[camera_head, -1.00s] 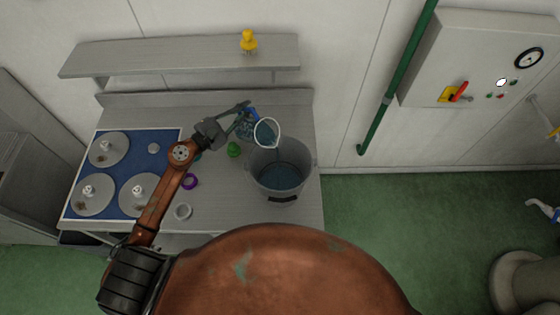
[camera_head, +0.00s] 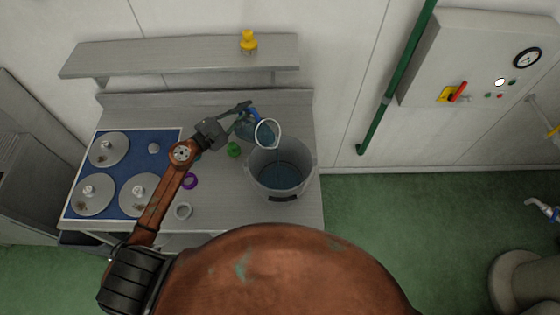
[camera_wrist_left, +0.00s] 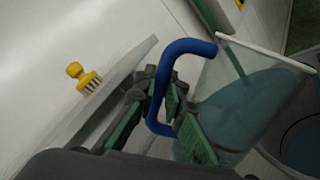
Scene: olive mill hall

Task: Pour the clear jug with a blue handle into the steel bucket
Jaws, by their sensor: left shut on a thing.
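The clear jug (camera_head: 266,132) with a blue handle is tilted, its rim towards the right, above the back left edge of the steel bucket (camera_head: 309,166). Bluish liquid shows in the jug and in the bucket, and a thin stream seems to fall between them. My left gripper (camera_head: 243,113) is shut on the jug's blue handle. In the left wrist view, the gripper's green-padded fingers (camera_wrist_left: 165,110) are around the handle (camera_wrist_left: 172,62), and bluish liquid shows inside the jug (camera_wrist_left: 232,110). The bucket stands upright on the steel counter. My right gripper is not in view.
A blue panel with several round lids (camera_head: 97,194) is further left. A yellow brush (camera_head: 248,42) stands on the shelf (camera_head: 180,57) behind.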

